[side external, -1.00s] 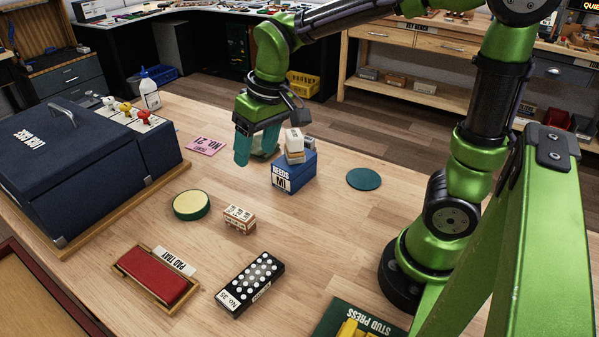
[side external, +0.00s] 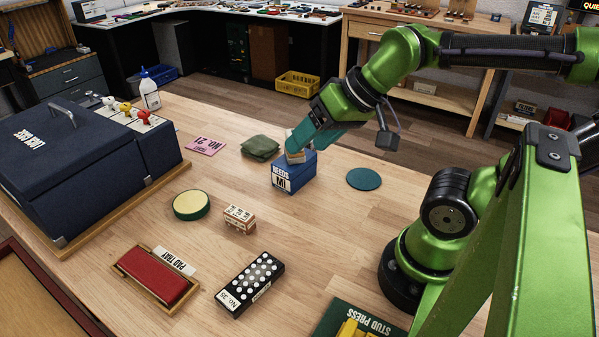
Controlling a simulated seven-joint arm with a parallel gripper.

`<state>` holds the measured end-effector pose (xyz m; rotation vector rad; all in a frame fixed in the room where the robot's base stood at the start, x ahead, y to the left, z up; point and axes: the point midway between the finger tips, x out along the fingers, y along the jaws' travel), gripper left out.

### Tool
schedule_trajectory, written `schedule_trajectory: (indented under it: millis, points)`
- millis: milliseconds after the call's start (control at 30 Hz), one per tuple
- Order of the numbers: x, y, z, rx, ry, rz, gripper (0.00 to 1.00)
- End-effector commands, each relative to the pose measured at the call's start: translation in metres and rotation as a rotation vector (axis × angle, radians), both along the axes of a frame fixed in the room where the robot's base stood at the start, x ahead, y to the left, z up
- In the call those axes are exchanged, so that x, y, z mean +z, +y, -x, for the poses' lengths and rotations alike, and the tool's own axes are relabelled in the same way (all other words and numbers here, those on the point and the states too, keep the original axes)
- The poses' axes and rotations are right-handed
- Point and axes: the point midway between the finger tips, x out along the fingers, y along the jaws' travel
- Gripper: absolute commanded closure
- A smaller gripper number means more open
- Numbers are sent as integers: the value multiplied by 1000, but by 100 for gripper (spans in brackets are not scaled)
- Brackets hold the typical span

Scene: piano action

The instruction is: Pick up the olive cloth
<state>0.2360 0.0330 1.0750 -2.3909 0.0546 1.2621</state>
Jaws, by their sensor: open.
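A pink card (side external: 205,146) lies left of the cloth. A teal disc (side external: 363,179) lies right of the blue box. A round green-rimmed tin (side external: 191,205) and a small labelled box (side external: 239,218) stand nearer the front. A large navy case (side external: 75,165) fills the left.

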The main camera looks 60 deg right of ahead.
Motion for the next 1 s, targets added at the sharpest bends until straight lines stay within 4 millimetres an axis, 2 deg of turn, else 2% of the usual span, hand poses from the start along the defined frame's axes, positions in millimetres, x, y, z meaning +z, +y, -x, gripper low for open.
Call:
schedule_trajectory:
  millis: [400, 433, 667, 867, 1000]
  points:
    - [0, 0, 0, 1, 0, 1, 36]
    - [0, 0, 0, 1, 0, 1, 35]
    - [0, 0, 0, 1, 0, 1, 0]
    - [0, 0, 0, -1, 1, -1, 0]
    - [5, -4, -12, -97, 32, -72, 0]
